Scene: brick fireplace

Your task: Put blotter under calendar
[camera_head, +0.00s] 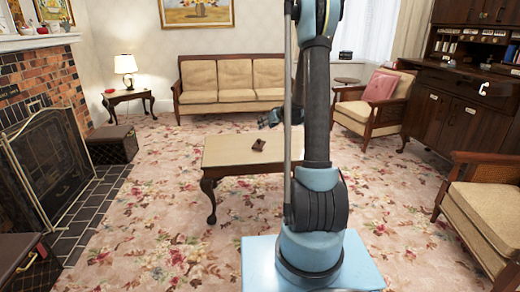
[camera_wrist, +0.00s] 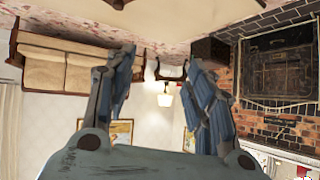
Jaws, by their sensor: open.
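I cannot make out a blotter or a calendar for sure in either view. The dark wooden desk with a hutch (camera_head: 462,110) at the right holds several small items too small to identify. My gripper (camera_head: 268,118) hangs in the air around the coffee table, partly hidden behind my arm. In the wrist view my gripper (camera_wrist: 160,72) has its fingers spread wide, with nothing between them. That view is upside down and looks across the room to the lamp, sofa and fireplace.
A coffee table (camera_head: 230,152) with a small dark red object (camera_head: 258,145) stands ahead. A sofa (camera_head: 232,82) is behind it. Armchairs (camera_head: 373,98) (camera_head: 488,207) flank the desk. A brick fireplace with a screen (camera_head: 50,160) is at left. Flowered carpet (camera_head: 150,215) is clear at left of centre.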

